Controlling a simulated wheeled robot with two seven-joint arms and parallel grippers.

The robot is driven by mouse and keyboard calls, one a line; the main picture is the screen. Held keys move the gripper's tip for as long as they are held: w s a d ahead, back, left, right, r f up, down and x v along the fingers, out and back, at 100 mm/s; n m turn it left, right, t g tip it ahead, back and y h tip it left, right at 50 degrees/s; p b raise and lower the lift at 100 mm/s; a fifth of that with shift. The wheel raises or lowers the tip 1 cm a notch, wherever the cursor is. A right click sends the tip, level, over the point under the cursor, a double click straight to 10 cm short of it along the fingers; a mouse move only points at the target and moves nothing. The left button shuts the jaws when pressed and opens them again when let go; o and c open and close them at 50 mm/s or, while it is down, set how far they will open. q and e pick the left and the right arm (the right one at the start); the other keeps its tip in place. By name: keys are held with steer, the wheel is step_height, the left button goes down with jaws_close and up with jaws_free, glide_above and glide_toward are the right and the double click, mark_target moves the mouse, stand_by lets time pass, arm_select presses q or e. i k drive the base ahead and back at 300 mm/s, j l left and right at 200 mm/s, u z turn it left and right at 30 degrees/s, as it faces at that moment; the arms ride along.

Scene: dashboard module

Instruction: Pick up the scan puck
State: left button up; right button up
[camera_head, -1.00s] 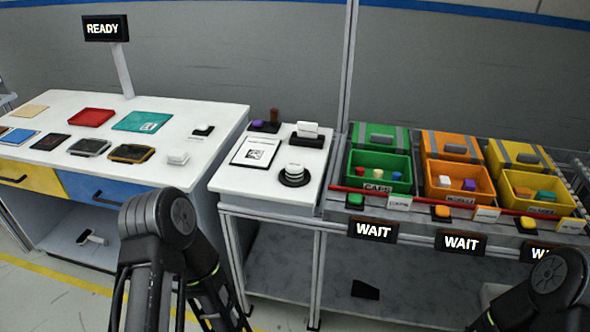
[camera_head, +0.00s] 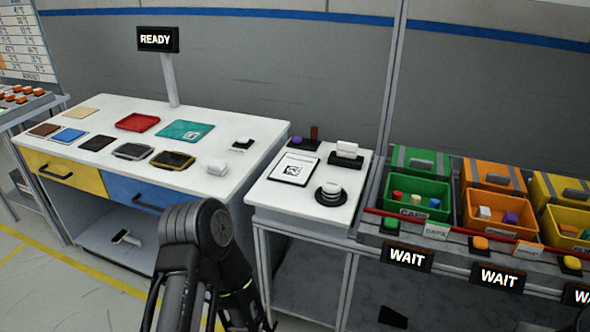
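A round white puck-like piece (camera_head: 331,189) with dark bands sits upright on a round black base on the small white side table (camera_head: 262,196). It looks like the scan puck, though no label on it can be read. No gripper is near it. The dark links of my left arm rise at the bottom centre, in front of the tables, and its gripper is out of view. My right gripper is also out of view.
The side table also holds a printed card (camera_head: 294,168), a white block on a black stand (camera_head: 347,150) and a purple piece (camera_head: 297,141). The white workbench (camera_head: 108,110) with flat coloured trays is at left. Green (camera_head: 425,213) and orange bins (camera_head: 508,231) stand right, behind a red rail (camera_head: 470,230).

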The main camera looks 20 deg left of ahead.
mark_target(331, 187)
steer(key=i+l, duration=0.25)
steer(key=l, duration=0.15)
steer(key=i+l, duration=0.2)
steer(key=l, duration=0.25)
steer(key=i+l, duration=0.25)
steer(key=l, duration=0.15)
